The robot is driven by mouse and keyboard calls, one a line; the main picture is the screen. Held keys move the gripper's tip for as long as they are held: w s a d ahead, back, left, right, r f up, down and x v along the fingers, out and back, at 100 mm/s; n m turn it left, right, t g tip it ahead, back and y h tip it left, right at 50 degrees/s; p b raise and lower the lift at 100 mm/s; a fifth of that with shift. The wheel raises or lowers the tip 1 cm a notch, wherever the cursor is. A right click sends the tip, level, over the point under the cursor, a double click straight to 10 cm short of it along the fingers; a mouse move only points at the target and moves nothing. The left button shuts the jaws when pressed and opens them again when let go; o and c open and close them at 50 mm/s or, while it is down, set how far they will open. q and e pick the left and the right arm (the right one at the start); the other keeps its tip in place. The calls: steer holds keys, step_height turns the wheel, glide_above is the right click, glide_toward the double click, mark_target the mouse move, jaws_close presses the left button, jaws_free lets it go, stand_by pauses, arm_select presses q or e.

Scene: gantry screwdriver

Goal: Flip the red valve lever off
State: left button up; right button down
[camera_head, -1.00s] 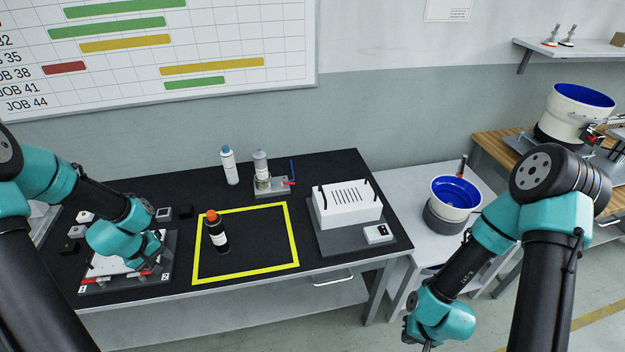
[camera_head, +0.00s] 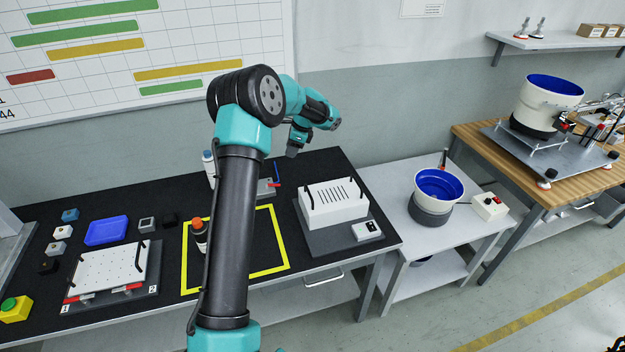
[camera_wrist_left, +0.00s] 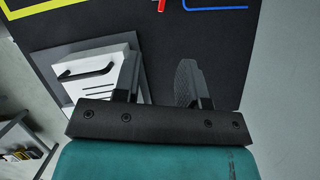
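The red valve lever (camera_head: 274,185) sticks out to the right from a small grey fixture (camera_head: 264,191) on the black table, beside a thin blue rod (camera_head: 277,173). My left arm hides much of the fixture. In the left wrist view, part of the red lever (camera_wrist_left: 162,5) shows at the top edge, near the blue rod (camera_wrist_left: 215,9). My left gripper (camera_head: 293,150) points down above the back of the table, to the right of the lever and apart from it. In the left wrist view its two fingers (camera_wrist_left: 160,78) are spread, with nothing between them.
A white slotted box (camera_head: 335,204) on a grey base stands right of the fixture. The yellow square (camera_head: 282,248) is mostly clear.

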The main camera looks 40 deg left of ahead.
mark_target(276, 184)
arm_select(q)
steer(key=shift+w+r, duration=0.15)
steer(key=shift+w, duration=0.1)
steer(key=x, duration=1.7)
steer(key=shift+s, duration=0.1)
jaws_close()
